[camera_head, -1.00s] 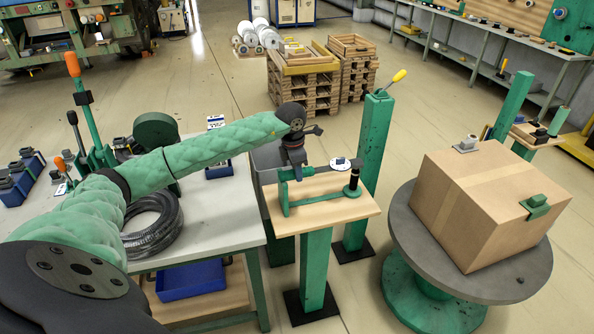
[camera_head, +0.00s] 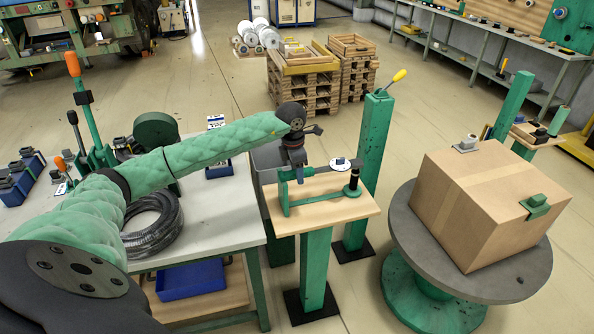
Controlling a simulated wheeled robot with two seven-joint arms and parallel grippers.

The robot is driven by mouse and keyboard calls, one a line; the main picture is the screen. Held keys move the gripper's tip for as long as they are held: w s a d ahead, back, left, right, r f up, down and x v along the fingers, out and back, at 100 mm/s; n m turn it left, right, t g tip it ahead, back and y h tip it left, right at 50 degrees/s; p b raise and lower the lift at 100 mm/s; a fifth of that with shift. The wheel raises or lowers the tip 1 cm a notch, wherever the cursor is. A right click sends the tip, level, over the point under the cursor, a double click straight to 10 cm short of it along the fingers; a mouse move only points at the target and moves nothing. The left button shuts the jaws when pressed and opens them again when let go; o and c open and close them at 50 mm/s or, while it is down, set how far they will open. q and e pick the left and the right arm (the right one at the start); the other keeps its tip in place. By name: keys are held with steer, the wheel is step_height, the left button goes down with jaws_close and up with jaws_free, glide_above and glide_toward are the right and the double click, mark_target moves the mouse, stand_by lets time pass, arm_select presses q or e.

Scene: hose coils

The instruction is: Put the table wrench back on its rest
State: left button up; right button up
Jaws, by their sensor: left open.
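My left gripper (camera_head: 299,174) points down at the left end of a green bracket on a small wooden-topped pedestal (camera_head: 335,215). It is open, and its fingers are small and partly merged with the dark wrist. The green bracket (camera_head: 318,202), which looks like the rest, has an upright post at its left end. A grey bar-like piece (camera_head: 322,173), possibly the table wrench, lies level beside the gripper; I cannot tell whether it touches the bracket. A white-topped disc (camera_head: 340,163) and an upright black handle (camera_head: 352,184) are at its right. My right gripper is out of view.
A grey worktable (camera_head: 215,225) with a black hose coil (camera_head: 155,225) stands left. A green post with a yellow-handled lever (camera_head: 376,140) rises behind the pedestal. A cardboard box (camera_head: 490,205) sits on a round reel (camera_head: 405,230) at right.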

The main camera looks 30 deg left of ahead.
arm_select(q)
steer(key=shift+r, duration=0.4)
steer(key=shift+r, duration=0.35)
steer(key=shift+r+p, duration=0.3)
steer(key=shift+r, duration=0.05)
steer(key=shift+r, duration=1.05)
steer(key=shift+r+p, duration=0.3)
steer(key=shift+r, duration=0.05)
steer(key=shift+r, duration=1)
